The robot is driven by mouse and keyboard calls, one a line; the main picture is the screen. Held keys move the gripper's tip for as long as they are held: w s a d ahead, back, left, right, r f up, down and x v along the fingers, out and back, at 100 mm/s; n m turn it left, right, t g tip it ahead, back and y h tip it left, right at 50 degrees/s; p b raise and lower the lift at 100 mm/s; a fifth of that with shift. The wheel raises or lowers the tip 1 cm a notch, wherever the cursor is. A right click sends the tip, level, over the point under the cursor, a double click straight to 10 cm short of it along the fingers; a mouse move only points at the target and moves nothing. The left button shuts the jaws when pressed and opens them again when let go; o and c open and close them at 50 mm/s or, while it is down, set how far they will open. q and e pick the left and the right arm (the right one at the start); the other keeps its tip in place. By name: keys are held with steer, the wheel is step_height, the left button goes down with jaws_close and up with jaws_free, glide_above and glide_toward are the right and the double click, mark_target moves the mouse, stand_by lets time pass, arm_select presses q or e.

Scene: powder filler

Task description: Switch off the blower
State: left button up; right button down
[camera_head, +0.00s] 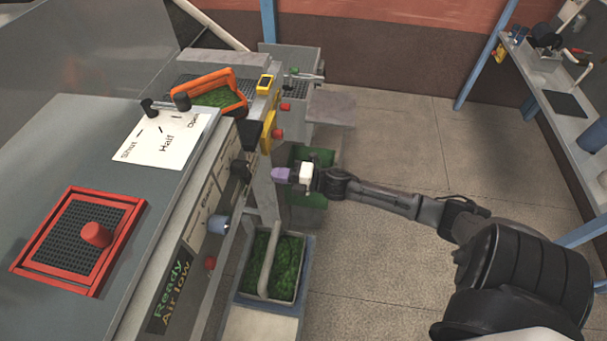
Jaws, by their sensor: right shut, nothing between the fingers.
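The powder filler's front panel (203,205) faces right, with small labels too slanted to read. A black knob (240,171) sticks out at its far end, a blue-grey knob (218,224) is nearer, and a red button (210,263) is lower. I cannot tell which of these is the blower switch. My right gripper (276,174), with purple fingertips, is shut and empty. It points left at the panel's far end, just right of the black knob, with a visible gap. My left gripper is not in view.
A display (172,292) reads "Ready" and "Air low". A Shut/Half/Open plate (150,150) with a lever, an orange tray (207,82) and a red-framed grate (50,268) are on top. A handled bin (243,290) of green material stands below. The floor at right is clear.

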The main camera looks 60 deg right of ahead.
steer(key=v, duration=0.6)
steer(key=shift+s+r+b, duration=0.35)
steer(key=shift+r+b, duration=0.1)
steer(key=shift+r, duration=0.1)
steer(key=shift+d, duration=0.1)
